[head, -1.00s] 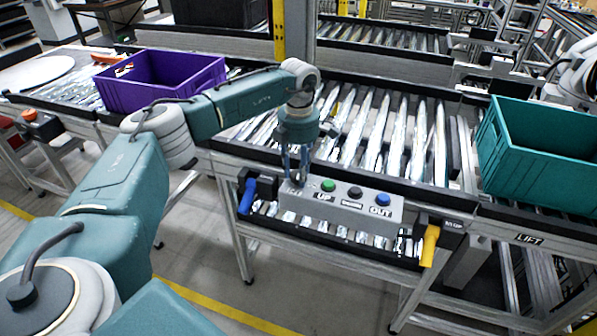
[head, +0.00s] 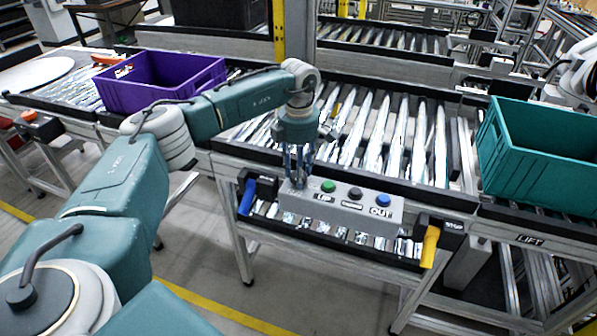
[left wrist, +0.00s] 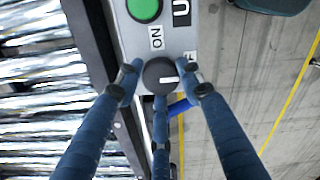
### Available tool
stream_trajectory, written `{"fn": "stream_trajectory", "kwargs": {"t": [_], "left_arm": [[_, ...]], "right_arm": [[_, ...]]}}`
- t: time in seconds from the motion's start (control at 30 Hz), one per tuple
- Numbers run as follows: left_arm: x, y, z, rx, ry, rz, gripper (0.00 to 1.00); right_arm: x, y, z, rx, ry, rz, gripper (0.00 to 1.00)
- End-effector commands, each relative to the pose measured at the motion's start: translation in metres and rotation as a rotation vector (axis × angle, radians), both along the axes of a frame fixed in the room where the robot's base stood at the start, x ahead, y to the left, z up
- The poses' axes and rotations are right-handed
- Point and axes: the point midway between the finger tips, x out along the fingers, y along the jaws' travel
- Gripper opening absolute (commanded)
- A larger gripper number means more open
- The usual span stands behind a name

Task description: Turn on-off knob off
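The on-off knob (left wrist: 161,76) is round and black with a white line, at the end of the grey control box (head: 350,207). In the left wrist view its line points right in the picture. An ON label (left wrist: 156,38) is above it, and a partly hidden label ending in F is at its upper right. My left gripper (head: 299,186) is lowered over the box's left end. In the left wrist view its three fingers (left wrist: 159,82) surround the knob, with tips very close to its sides. I cannot tell whether they press on it. My right gripper is out of view.
Green (head: 328,186), black (head: 355,193) and blue (head: 383,200) buttons line the box beside the gripper. A blue handle (head: 247,197) and a yellow handle (head: 430,247) flank it. Roller conveyors lie behind, with a purple crate (head: 163,94) left and a teal crate (head: 540,170) right.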

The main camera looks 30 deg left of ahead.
Motion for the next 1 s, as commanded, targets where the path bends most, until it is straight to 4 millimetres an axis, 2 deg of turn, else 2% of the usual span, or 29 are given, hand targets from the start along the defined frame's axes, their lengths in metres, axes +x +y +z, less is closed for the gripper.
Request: {"fn": "stream_trajectory", "kwargs": {"t": [0.03, 0.07, 0.1, 0.37, 0.47, 0.57, 0.9, 1.0], "left_arm": [[0.002, -0.001, 0.002, -0.001, -0.006, 0.0, 0.48], [0.002, -0.001, 0.002, -0.001, -0.006, 0.0, 0.54], [0.002, -0.001, 0.002, -0.001, -0.005, 0.0, 0.55], [0.0, 0.0, 0.001, 0.0, -0.001, 0.0, 0.55], [0.001, 0.0, 0.008, 0.0, -0.002, 0.0, 0.55], [0.001, 0.0, 0.022, 0.0, -0.004, 0.0, 0.55], [0.001, -0.001, 0.093, -0.001, -0.005, -0.001, 0.55], [0.001, -0.001, 0.108, 0.0, -0.004, -0.001, 0.55]], "right_arm": [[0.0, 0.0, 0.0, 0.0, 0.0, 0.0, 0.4], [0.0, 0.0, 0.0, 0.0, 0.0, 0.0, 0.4], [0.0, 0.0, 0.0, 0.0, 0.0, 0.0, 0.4], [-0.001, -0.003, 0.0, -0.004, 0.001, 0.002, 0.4], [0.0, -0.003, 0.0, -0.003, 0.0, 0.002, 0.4], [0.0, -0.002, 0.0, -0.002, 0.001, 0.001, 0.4], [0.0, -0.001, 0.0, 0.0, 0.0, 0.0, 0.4], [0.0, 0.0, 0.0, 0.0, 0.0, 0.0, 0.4]]}}
